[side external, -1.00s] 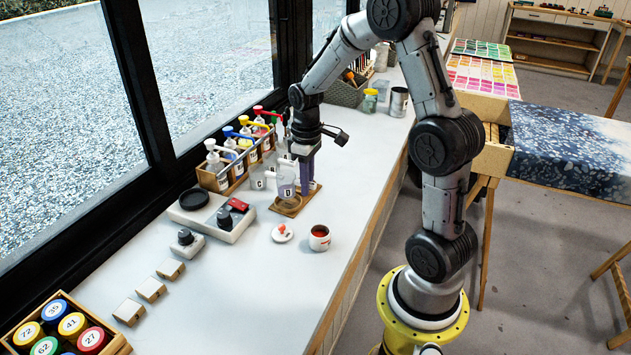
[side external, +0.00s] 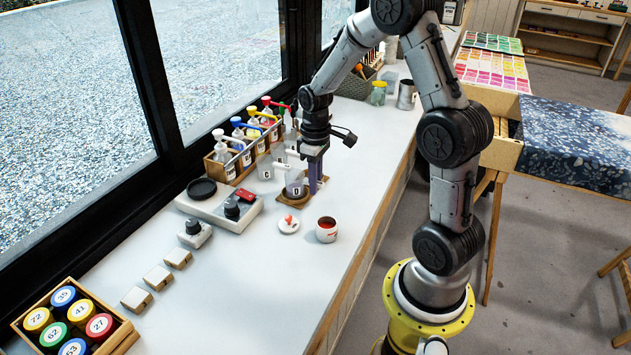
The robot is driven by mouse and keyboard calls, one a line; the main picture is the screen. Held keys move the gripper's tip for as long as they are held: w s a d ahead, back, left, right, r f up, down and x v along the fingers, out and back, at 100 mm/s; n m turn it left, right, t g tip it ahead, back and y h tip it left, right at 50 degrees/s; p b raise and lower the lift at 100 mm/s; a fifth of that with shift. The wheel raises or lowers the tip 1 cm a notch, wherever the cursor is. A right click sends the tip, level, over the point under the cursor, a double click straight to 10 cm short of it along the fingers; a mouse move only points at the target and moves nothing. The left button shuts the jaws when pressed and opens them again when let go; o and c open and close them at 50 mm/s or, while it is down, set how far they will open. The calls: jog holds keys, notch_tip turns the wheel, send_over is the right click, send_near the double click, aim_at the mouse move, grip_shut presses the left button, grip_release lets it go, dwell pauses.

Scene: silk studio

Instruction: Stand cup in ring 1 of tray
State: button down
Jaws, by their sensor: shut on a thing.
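A clear cup marked D (side external: 296,188) is upright in the side external view, low over the small brown tray (side external: 281,201) on the white counter. The purple fingers of my gripper (side external: 313,182) are shut on this cup, at its right side. The cup hides most of the tray and its rings, so I cannot tell which ring it is over or whether its base touches. Another clear cup, marked C (side external: 265,171), stands just behind to the left.
Pump bottles in a wooden rack (side external: 229,168) stand behind, by the window. A grey device with a black round plate (side external: 202,189) lies left. A white lid (side external: 288,224) and a jar of red stuff (side external: 326,230) sit in front. The right front counter is clear.

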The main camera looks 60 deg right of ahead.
jog(key=shift+f, duration=0.4)
jog(key=c, duration=0.7)
grip_release()
jog(key=shift+c, duration=0.2)
notch_tip(320, 180, up, 14)
